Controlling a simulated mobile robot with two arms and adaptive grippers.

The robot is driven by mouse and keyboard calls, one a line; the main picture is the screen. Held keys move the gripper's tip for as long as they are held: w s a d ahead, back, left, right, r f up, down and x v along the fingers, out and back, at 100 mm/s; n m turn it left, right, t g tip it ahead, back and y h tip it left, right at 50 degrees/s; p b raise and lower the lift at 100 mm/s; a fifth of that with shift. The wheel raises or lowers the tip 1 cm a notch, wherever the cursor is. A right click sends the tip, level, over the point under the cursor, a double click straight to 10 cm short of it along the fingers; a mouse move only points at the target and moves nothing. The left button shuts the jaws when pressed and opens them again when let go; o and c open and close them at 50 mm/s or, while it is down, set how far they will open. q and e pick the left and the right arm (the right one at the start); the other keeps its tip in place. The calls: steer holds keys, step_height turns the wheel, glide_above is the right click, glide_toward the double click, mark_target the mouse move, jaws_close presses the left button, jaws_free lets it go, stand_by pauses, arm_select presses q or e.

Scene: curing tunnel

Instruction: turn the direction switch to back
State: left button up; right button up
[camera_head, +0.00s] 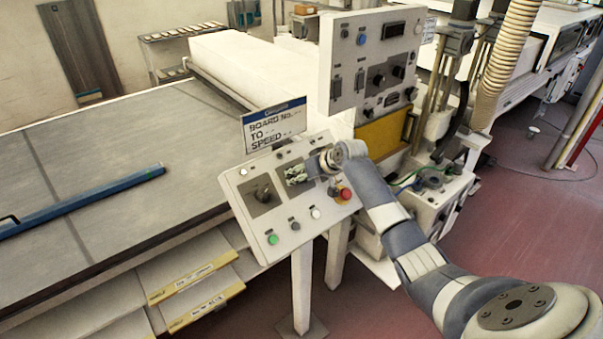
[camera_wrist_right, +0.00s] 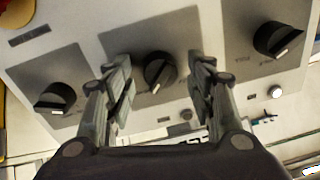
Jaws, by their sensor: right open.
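A sloped white control panel (camera_head: 258,218) carries rotary switches on grey plates. My right gripper (camera_head: 297,174) is over its upper middle and hides the switch there. In the right wrist view my right gripper (camera_wrist_right: 160,98) is open, with one finger on each side of the middle black rotary switch (camera_wrist_right: 158,70). Its pale pointer mark faces the lower left; contact cannot be told. Other black rotary switches stand to the left (camera_wrist_right: 55,98) and right (camera_wrist_right: 278,38). Which one is the direction switch cannot be read. My left gripper is not in view.
A red stop button (camera_head: 345,194) and a green button (camera_head: 273,239) are on the panel. A sign (camera_head: 275,124) stands behind its upper edge. A taller switch box (camera_head: 345,75) rises behind. A grey table (camera_head: 110,150) with a blue bar (camera_head: 90,200) lies left.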

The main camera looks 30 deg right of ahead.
steer(key=c, duration=1.1)
steer(key=shift+o, duration=0.2)
steer(key=shift+n, duration=0.3)
steer(key=n+b, duration=0.2)
steer(key=n, duration=0.1)
steer(key=shift+f+n, duration=0.1)
steer(key=shift+n, duration=0.3)
steer(key=n+b, duration=0.2)
steer(key=n, duration=0.2)
steer(key=n+b, duration=0.1)
steer(key=n, duration=0.3)
steer(key=shift+a+n+g, duration=0.15)
steer(key=shift+n+g, duration=0.15)
steer(key=shift+n, duration=0.1)
steer(key=shift+n+h, duration=0.3)
steer(key=shift+n, duration=1.9)
